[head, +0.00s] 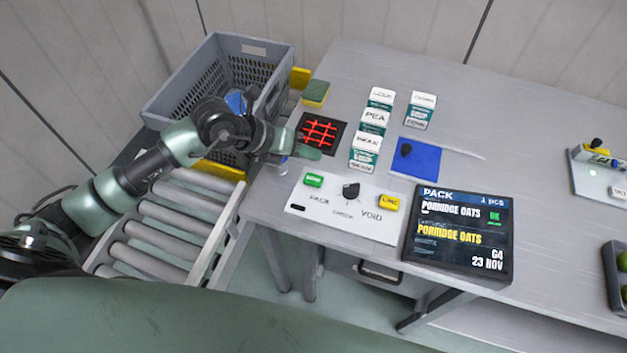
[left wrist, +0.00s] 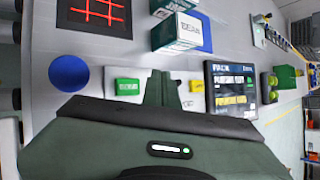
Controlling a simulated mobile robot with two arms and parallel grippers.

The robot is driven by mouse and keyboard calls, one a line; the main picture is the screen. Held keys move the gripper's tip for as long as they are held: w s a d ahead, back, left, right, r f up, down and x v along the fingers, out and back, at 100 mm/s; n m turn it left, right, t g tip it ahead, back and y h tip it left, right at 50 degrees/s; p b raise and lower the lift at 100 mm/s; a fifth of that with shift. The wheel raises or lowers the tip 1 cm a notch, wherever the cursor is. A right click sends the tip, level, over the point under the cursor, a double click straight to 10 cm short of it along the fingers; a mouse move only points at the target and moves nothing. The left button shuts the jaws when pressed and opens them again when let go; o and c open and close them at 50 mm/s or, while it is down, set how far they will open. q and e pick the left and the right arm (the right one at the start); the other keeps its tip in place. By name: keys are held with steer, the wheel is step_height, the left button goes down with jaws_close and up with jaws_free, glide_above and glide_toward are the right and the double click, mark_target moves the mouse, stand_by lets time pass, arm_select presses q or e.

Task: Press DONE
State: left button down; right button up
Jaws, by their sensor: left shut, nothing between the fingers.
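The green DONE button (head: 313,180) is at the left end of a white control panel (head: 330,221). Its small lettering is hard to read. It also shows in the left wrist view (left wrist: 128,87), left of my fingers. My left gripper (head: 312,154) is shut and empty, above the table just behind the button and apart from it in the head view. In the left wrist view, the shut fingers (left wrist: 161,88) hide part of the panel. My right gripper is in neither view.
The panel also has a black knob (head: 351,190) and a yellow button (head: 389,203). A screen (head: 458,235) stands to its right. Several boxes (head: 374,122), a blue mat (head: 416,158) and a red-grid pad (head: 320,133) lie behind. A grey crate (head: 180,93) is at left.

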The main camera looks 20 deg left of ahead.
mark_target(310, 180)
arm_select(q)
step_height(310, 180, down, 6)
steer(key=b, duration=0.3)
steer(key=shift+b, duration=0.4)
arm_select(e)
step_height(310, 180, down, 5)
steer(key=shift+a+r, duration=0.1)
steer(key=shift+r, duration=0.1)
arm_select(q)
steer(key=shift+f, duration=0.1)
stand_by(1.0)
steer(key=shift+f+b, duration=0.3)
steer(key=shift+f, duration=0.05)
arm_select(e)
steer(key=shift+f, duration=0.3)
arm_select(q)
steer(key=shift+f+b, duration=0.4)
steer(key=shift+f, duration=0.15)
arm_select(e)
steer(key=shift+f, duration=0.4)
arm_select(q)
steer(key=shift+r, duration=0.1)
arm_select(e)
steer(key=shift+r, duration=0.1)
arm_select(q)
steer(key=shift+r+p, duration=0.75)
steer(key=shift+r, duration=0.15)
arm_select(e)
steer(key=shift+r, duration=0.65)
